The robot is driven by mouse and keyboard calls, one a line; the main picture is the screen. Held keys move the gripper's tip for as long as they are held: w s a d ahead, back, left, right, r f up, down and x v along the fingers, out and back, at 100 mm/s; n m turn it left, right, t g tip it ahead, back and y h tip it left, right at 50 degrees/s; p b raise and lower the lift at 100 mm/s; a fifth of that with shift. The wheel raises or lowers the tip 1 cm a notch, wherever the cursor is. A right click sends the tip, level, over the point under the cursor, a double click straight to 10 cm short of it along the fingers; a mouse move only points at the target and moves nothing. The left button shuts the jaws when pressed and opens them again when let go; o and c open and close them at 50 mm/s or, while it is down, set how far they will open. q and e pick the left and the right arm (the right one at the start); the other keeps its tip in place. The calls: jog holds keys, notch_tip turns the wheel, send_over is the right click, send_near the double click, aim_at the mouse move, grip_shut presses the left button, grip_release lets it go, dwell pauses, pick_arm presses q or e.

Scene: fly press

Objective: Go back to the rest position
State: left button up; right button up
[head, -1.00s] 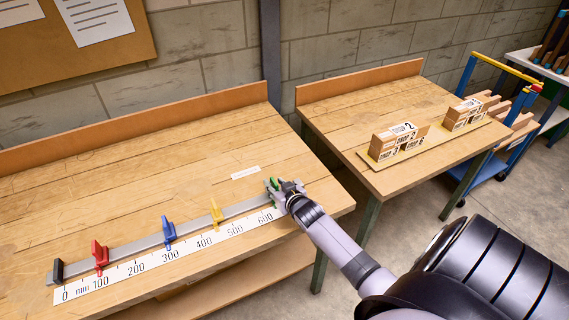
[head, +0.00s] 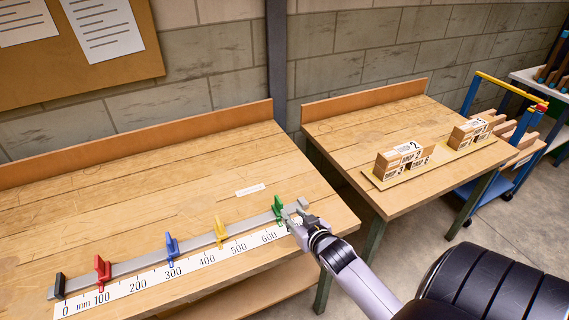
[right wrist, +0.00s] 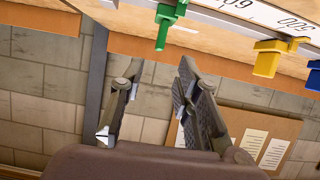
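My right gripper (head: 298,212) is at the right end of the measuring rail (head: 200,243), just right of the green stop (head: 278,206). In the right wrist view the right gripper (right wrist: 158,70) is open, with nothing between its fingers. The green stop (right wrist: 168,22) appears above the fingers in that view, apart from them. On the rail, the yellow stop (head: 220,231), blue stop (head: 171,245) and red stop (head: 103,270) stand further left. My left gripper is not in view.
The rail and its millimetre scale (head: 140,284) lie on a wooden workbench (head: 120,200). A second bench (head: 400,200) at the right holds a board with several wooden blocks (head: 404,158). A blue cart (head: 500,180) stands beyond it. Floor shows between and beside the benches.

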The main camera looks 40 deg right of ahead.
jog(key=s+a+f+n+g+y, duration=0.15)
jog(key=s+a+g, duration=0.35)
jog(key=s+a, duration=0.55)
jog(key=s+a+n+g+y, duration=0.25)
jog(key=s+a+g, duration=0.25)
jog(key=s+a, duration=0.55)
notch_tip(320, 180, down, 27)
jog(key=s+d+n+b, duration=0.1)
jog(key=s+d+b, duration=0.1)
jog(key=s, duration=0.1)
jog(key=s+d+f+g+b, duration=0.2)
jog(key=s+f, duration=1.4)
jog(key=f, duration=0.2)
jog(key=shift+s+d+f+h, duration=0.3)
jog(key=shift+s+f+h, duration=0.1)
